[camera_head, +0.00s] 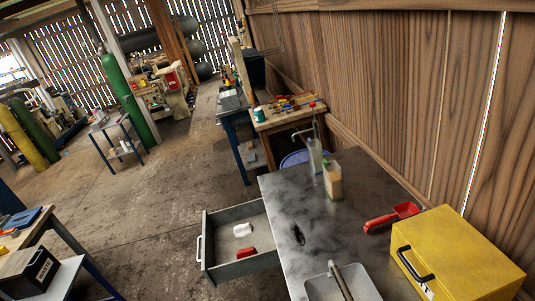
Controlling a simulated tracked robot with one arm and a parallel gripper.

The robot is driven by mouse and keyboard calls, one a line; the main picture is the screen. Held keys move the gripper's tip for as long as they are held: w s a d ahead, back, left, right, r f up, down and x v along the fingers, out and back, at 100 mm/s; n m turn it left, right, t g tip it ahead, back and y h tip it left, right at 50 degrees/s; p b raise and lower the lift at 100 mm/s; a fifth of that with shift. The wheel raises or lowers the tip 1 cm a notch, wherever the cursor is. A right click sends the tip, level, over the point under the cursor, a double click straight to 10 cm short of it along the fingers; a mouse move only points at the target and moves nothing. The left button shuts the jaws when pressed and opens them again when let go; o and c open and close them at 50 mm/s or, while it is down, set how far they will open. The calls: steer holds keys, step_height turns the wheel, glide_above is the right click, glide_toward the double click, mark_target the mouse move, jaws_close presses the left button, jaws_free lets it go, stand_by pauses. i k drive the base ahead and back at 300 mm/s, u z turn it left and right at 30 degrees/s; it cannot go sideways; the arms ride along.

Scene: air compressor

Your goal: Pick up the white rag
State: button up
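A small white crumpled thing, which looks like the white rag (242,229), lies in an open grey drawer (240,210). The drawer is pulled out to the left from under a dark grey worktop (325,215). A small red object (247,252) lies in the same drawer, nearer the camera. My gripper does not show in this view.
The worktop carries bottles (333,180), a red scoop (392,217), a yellow box (455,255) and a grey tray (365,285). A wooden wall (380,80) stands at the right. Left of the drawer, the concrete floor (140,220) is open. Another table (25,235) stands at lower left.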

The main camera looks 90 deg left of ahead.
mark_target(245, 230)
steer(key=u, duration=0.05)
steer(key=k, duration=1.7)
steer(key=u, duration=2.1)
steer(key=i, duration=1)
steer(key=z, duration=0.1)
